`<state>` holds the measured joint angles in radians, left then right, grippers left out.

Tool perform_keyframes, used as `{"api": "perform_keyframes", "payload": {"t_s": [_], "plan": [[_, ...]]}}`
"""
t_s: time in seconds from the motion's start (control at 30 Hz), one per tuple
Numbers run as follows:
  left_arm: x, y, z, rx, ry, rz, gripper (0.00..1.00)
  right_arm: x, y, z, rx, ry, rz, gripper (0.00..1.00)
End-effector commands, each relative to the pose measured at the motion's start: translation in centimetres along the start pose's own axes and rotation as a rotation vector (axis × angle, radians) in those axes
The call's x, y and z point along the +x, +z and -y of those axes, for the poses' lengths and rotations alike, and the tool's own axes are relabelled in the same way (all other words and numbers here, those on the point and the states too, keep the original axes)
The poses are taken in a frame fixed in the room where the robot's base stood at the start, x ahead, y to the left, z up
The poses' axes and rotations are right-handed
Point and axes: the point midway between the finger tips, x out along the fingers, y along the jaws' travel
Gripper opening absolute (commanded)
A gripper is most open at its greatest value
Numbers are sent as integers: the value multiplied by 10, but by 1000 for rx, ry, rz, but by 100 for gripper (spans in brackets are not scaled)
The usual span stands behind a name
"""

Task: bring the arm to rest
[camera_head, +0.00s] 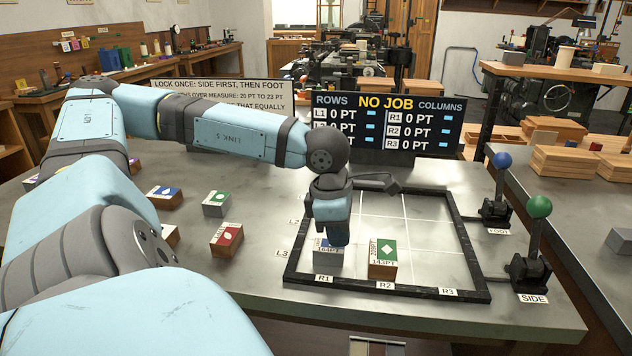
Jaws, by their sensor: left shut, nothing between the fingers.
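My left arm (235,130) comes in from the left and reaches out over the table. Its gripper (338,240) points down inside the dark square frame (470,255), shut and empty. A grey block (328,256) stands right below and behind the fingertips, near the R1 label. The gripper hides part of its top, and I cannot tell whether they touch. A green-topped wooden block (383,260) stands to its right near R2. My right gripper is not in view.
Loose blocks, such as a red one (227,238) and a green one (217,203), lie left of the frame. A blue-knobbed lever (501,162) and a green-knobbed lever (539,208) stand at the right. A NO JOB display (388,125) stands behind. The frame's right side is clear.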

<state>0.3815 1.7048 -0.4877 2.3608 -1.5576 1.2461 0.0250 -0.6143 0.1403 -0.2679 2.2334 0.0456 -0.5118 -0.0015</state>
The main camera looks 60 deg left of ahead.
Motion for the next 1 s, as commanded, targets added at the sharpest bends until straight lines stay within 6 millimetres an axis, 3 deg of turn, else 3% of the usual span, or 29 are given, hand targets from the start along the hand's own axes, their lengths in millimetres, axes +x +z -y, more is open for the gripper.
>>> {"api": "perform_keyframes", "payload": {"t_s": [0.43, 1.0], "plan": [[-7, -38, 0, -2, 2, -2, 0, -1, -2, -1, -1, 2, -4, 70], [-7, -41, 0, -3, 1, 1, 0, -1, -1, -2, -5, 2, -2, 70]]}}
